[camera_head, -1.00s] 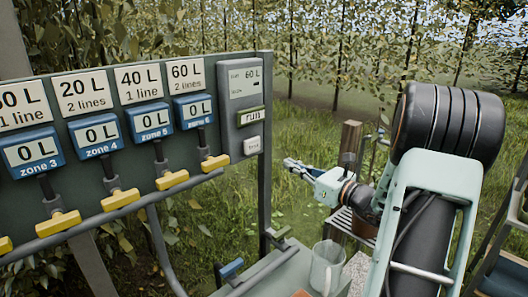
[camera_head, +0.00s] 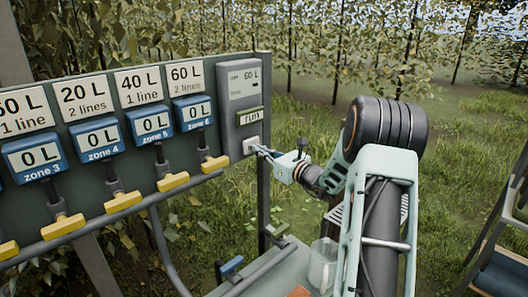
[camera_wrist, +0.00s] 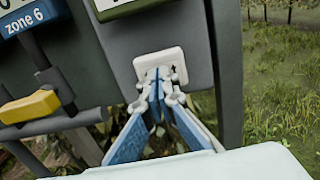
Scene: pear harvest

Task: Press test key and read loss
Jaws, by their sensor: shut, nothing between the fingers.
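A grey control box (camera_head: 241,95) is fixed at the right end of the panel.
Blue zone meters, such as zone 6 (camera_head: 193,112), each read 0 L. Yellow valve handles (camera_head: 215,163) line the grey pipe below. A clear jug (camera_head: 322,265) stands on the bench under my arm. Open grass lies right of the panel post.

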